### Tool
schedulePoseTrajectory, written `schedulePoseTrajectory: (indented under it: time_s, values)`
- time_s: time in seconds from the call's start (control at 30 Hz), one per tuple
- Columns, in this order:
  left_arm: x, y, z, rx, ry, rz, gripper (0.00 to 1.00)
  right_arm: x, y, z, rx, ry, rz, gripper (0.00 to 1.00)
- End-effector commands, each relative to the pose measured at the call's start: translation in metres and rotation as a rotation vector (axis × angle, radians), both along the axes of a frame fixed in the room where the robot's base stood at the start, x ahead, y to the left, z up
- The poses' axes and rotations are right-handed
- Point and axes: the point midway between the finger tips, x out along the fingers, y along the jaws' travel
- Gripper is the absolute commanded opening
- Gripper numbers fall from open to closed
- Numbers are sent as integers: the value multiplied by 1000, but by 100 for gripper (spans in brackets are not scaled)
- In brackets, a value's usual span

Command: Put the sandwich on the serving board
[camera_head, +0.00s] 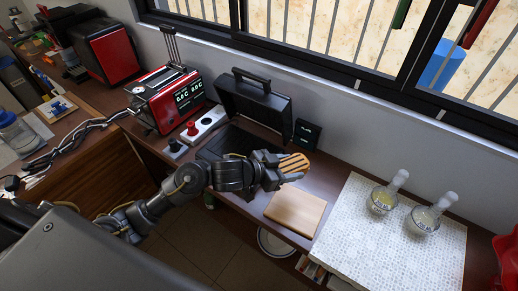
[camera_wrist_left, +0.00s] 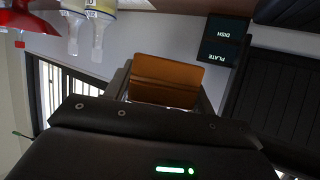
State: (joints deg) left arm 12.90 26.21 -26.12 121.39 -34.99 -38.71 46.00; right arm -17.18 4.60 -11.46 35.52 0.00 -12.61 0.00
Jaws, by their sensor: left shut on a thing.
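The sandwich (camera_head: 294,163) is a toasted piece with dark grill stripes. My left gripper (camera_head: 284,174) is shut on it and holds it above the counter, just behind the serving board. In the left wrist view the sandwich (camera_wrist_left: 166,80) shows as a brown slab between the fingers of my left gripper (camera_wrist_left: 160,100). The serving board (camera_head: 295,211) is a plain light wooden rectangle on the counter, bare on top. It is in front of and slightly right of the gripper. My right gripper is not in view.
An open black sandwich press (camera_head: 256,100) stands behind my left arm. A small black box (camera_head: 306,134) sits against the wall. A white tiled mat (camera_head: 355,225) with two glass flasks (camera_head: 383,200) (camera_head: 425,219) lies right of the board. A red machine (camera_head: 172,98) stands at left.

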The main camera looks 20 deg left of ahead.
Motion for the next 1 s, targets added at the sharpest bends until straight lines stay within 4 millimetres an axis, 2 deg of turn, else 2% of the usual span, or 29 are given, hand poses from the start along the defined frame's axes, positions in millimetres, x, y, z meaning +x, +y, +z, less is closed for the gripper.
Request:
schedulePoseTrajectory:
  time_s: [0.03, 0.13, 0.3, 0.73, 1.0]
  values:
    - [-5, -12, -11, 0, 4, -57, 31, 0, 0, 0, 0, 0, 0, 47]
    - [-18, -28, -28, -1, 4, -151, 31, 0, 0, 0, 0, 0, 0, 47]
    - [-33, -41, -37, 0, -1, -243, 31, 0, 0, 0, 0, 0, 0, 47]
    - [-36, -43, -35, 0, 0, -253, 31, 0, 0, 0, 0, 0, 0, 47]
    - [-36, -43, -58, -1, 3, -252, 31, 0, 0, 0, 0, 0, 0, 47]
